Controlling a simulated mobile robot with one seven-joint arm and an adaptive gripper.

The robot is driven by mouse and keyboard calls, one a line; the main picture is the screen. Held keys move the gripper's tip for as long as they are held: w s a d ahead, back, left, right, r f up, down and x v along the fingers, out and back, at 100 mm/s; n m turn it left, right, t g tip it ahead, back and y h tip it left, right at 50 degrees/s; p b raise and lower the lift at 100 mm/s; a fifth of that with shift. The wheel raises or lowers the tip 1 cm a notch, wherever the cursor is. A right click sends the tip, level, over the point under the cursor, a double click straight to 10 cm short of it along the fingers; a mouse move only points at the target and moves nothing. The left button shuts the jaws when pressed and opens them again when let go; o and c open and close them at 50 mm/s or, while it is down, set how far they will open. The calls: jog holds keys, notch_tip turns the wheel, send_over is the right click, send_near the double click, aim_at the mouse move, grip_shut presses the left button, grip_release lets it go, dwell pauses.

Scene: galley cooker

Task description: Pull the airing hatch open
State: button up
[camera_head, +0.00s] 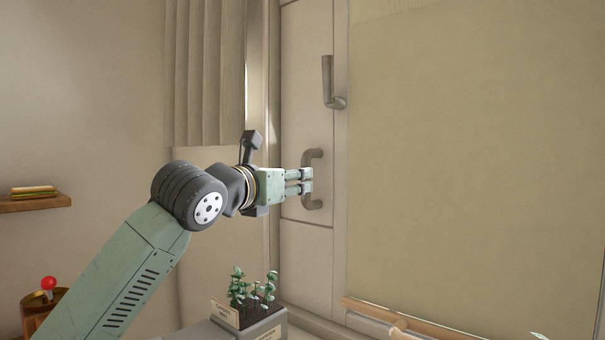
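A narrow pale panel (295,140) with a grey C-shaped upright handle (314,203) is left of a large beige pane; I take it to be the airing hatch. It looks flush with the panels around it. My gripper (307,181) reaches in from the left, its two green fingers one above the other at the handle's middle. The fingertips overlap the handle's bar in the picture and hide part of it. A narrow gap shows between the fingers. I cannot tell whether they touch or grip the handle.
A grey lever handle (328,85) is above the hatch handle. A planter (262,328) with small green plants stands below my gripper. A wooden rail (400,318) runs at the lower right. A wooden shelf (35,202) is at the far left. A pleated curtain (205,75) hangs behind.

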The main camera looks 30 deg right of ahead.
aim_at(305, 203)
jog(key=p+x, duration=0.1)
jog(key=x, duration=0.5)
jog(key=shift+c, duration=0.2)
grip_shut()
dwell(0.6)
